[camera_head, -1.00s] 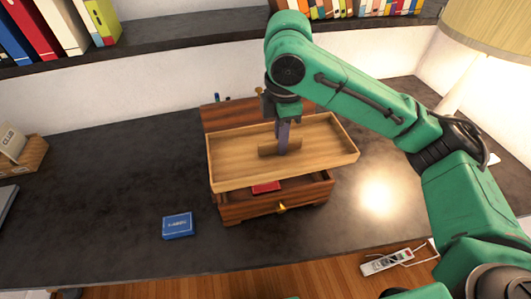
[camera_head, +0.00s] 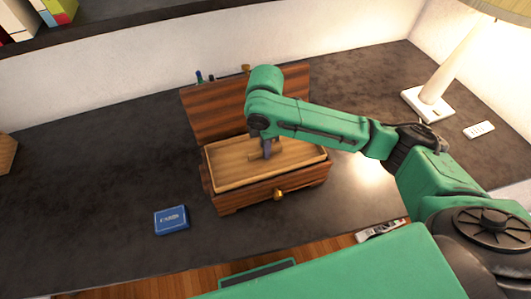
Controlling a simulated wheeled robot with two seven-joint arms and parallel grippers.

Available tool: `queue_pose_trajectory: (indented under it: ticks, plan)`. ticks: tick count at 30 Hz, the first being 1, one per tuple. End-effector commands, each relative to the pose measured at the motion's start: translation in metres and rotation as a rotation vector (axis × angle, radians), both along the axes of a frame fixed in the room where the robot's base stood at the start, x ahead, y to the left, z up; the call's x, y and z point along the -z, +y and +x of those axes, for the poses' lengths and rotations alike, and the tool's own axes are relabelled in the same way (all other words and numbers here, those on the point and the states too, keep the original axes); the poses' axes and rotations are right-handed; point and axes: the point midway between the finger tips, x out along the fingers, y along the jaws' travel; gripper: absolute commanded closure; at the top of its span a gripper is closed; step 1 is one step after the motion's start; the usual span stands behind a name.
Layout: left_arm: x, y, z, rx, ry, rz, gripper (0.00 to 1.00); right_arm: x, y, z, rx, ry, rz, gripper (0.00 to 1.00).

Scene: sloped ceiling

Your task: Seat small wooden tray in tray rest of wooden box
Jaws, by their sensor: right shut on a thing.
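The small wooden tray (camera_head: 232,172) is light wood with a raised grip in its middle. It lies in the top opening of the darker wooden box (camera_head: 243,197), roughly level, its rim close to the box's rim. I cannot tell whether it rests fully on the tray rest, which is hidden under it. The box's lid (camera_head: 212,113) stands open at the back, and a brass knob is on the front. My right gripper (camera_head: 266,153) points down and is shut on the tray's grip, partly hidden by my arm. My left gripper is not in view.
A blue labelled box (camera_head: 171,220) lies on the dark desk (camera_head: 95,190) at the front left. A lamp (camera_head: 433,97) and a small white object (camera_head: 479,129) stand at the right. Pens show behind the lid. The desk left of the box is mostly clear.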

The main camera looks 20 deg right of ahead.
Motion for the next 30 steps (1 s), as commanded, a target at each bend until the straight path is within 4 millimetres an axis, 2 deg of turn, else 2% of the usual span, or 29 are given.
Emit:
queue_pose_trajectory:
  ticks: [3,5,14,15,16,17,26,30]
  plan:
    - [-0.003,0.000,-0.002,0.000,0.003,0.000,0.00,0.024,-0.001,-0.001,0.001,0.004,-0.002,1.00]
    - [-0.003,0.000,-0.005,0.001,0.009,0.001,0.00,0.032,-0.001,-0.001,0.001,0.004,-0.002,1.00]
    - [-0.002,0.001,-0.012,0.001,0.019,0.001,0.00,0.036,0.000,0.000,0.000,0.001,-0.001,1.00]
    - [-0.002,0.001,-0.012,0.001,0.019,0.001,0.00,0.036,0.000,0.000,0.000,0.001,-0.001,0.74]
    - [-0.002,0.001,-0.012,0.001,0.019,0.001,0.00,0.036,0.000,0.000,0.000,0.001,-0.001,0.63]
    - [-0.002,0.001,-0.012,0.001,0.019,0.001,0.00,0.036,0.000,0.000,0.000,0.001,-0.001,0.56]
    - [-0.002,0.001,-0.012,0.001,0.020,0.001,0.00,0.035,0.000,0.000,0.000,0.001,-0.001,0.56]
    - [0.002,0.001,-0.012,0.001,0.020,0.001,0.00,0.020,0.000,0.001,-0.001,-0.003,0.001,0.56]
